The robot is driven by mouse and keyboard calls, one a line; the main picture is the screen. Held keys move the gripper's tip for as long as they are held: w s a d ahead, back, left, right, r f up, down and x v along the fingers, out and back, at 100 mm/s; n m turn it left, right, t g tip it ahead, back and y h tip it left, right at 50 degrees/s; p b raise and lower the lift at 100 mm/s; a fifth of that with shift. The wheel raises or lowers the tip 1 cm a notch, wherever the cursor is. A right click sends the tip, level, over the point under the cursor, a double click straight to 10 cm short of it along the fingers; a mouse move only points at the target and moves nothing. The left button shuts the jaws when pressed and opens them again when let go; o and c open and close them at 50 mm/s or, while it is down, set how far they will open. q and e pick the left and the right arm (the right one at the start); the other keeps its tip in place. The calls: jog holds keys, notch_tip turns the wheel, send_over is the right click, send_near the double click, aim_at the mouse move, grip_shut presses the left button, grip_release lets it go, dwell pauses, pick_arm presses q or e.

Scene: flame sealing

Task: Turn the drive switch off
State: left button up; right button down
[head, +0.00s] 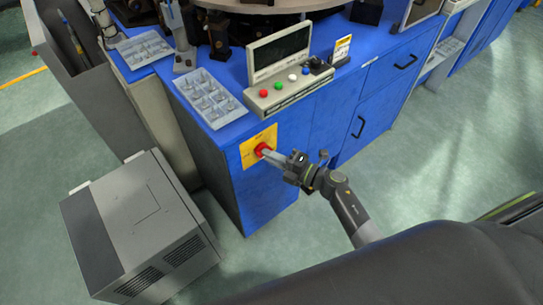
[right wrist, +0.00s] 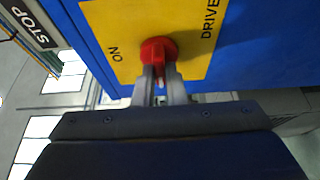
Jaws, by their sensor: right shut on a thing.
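The drive switch is a red knob (head: 262,149) on a yellow plate (head: 249,153) on the front of the blue cabinet. In the right wrist view the red knob (right wrist: 157,50) sits on the yellow plate (right wrist: 121,27), which carries the words "ON" and "DRIVE". My right gripper (head: 270,153) reaches the plate from the right, its fingers shut on the knob. In the right wrist view the fingers of my right gripper (right wrist: 159,76) hold the knob from both sides and hide its lower part. My left gripper is not in view.
A grey box unit (head: 140,225) stands on the floor left of the blue cabinet (head: 320,125). A control panel (head: 283,94) with coloured buttons and a grey compartment tray (head: 208,98) sit on top. The floor right of my arm is clear.

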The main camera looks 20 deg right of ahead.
jog(key=c, duration=1.5)
grip_release()
jog(key=b+v, duration=0.2)
jog(key=v, duration=1.5)
jog(key=shift+s+d, duration=0.15)
jog(key=shift+d, duration=0.05)
